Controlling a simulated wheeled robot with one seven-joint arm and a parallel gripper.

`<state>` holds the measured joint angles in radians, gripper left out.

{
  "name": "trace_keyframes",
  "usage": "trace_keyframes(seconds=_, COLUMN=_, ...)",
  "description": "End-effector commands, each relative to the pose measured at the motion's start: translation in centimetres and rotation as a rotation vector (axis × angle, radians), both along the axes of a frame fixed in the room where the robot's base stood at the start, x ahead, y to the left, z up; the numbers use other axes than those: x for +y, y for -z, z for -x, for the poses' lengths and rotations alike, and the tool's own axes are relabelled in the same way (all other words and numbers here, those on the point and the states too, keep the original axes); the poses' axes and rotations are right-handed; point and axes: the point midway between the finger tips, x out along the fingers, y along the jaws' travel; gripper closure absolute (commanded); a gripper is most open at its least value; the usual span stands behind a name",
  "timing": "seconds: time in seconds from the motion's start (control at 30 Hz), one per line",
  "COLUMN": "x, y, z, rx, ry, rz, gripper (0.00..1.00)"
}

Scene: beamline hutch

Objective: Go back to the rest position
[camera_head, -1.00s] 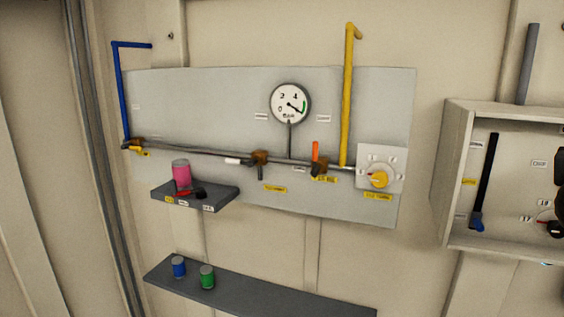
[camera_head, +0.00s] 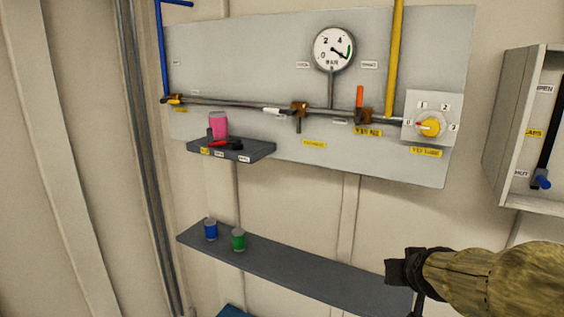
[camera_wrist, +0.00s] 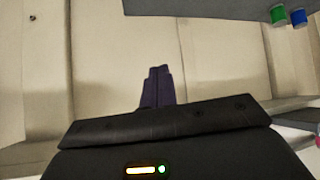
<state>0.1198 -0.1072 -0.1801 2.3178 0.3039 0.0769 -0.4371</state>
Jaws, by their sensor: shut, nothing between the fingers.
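My gripper (camera_wrist: 157,88) shows in the wrist view with its dark fingers together and nothing between them. It points at the bare beige wall (camera_wrist: 100,50). In the head view my arm enters from the lower right in a tan sleeve, with a black wrist part in front of the right end of the long lower shelf (camera_head: 300,269). The fingertips cannot be made out there. The wrist view also shows the grey shelf (camera_wrist: 190,8) along its top edge, clear of my fingers.
A blue can (camera_head: 211,230) and a green can (camera_head: 238,240) stand on the lower shelf. Above, a small shelf (camera_head: 262,151) holds a pink can (camera_head: 218,126). A panel (camera_head: 230,50) carries a gauge (camera_head: 334,49), pipes, valves and a yellow knob (camera_head: 430,127). An open box (camera_head: 510,120) hangs at right.

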Motion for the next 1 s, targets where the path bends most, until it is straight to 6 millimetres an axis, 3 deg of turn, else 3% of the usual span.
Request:
trace_keyframes(seconds=0.03, x=1.8, y=3.4, z=0.6, rx=0.060, ry=-0.031, rz=-0.024, gripper=1.00)
trace_keyframes(seconds=0.1, x=4.0, y=6.9, z=1.7, rx=0.145, ry=-0.063, rz=-0.057, gripper=1.00)
trace_keyframes(seconds=0.3, x=9.6, y=16.5, z=6.9, rx=0.413, ry=-0.140, rz=-0.118, gripper=1.00)
trace_keyframes(seconds=0.4, x=11.4, y=19.7, z=9.6, rx=0.529, ry=-0.160, rz=-0.126, gripper=1.00)
trace_keyframes(seconds=0.57, x=12.2, y=21.6, z=11.9, rx=0.616, ry=-0.168, rz=-0.123, gripper=1.00)
trace_keyframes(seconds=1.0, x=12.2, y=21.5, z=11.9, rx=0.616, ry=-0.167, rz=-0.125, gripper=1.00)
